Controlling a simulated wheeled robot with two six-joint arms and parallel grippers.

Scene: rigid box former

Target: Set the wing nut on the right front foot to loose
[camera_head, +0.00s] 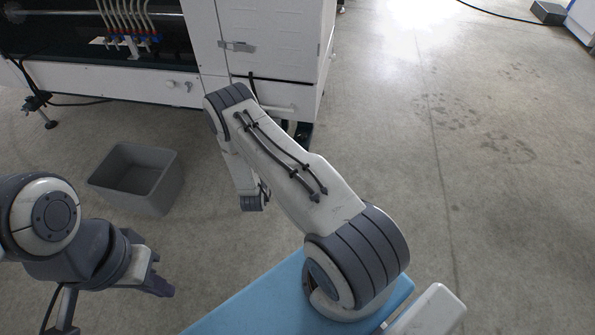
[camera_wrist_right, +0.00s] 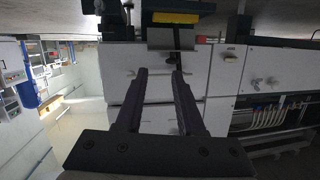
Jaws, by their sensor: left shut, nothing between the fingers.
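The white machine's right front foot is mostly behind my right arm in the head view; a dark part (camera_head: 303,133) shows under the cabinet corner. The right wrist view is upside down. There, a grey plate (camera_wrist_right: 172,40) with a yellow strip (camera_wrist_right: 175,18) and dark parts stands at the cabinet's floor-side edge, beyond the fingertips. I cannot make out the wing nut or its setting. My right gripper (camera_wrist_right: 160,74) is open, with nothing between its fingers; in the head view its fingers are hidden. My left gripper (camera_head: 161,287) is shut and empty, at lower left, far from the foot.
The white cabinet (camera_head: 268,42) has a latch on its front. A grey open bin (camera_head: 140,178) stands on the floor left of my right arm. Another foot (camera_head: 47,118) of the machine is at far left.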

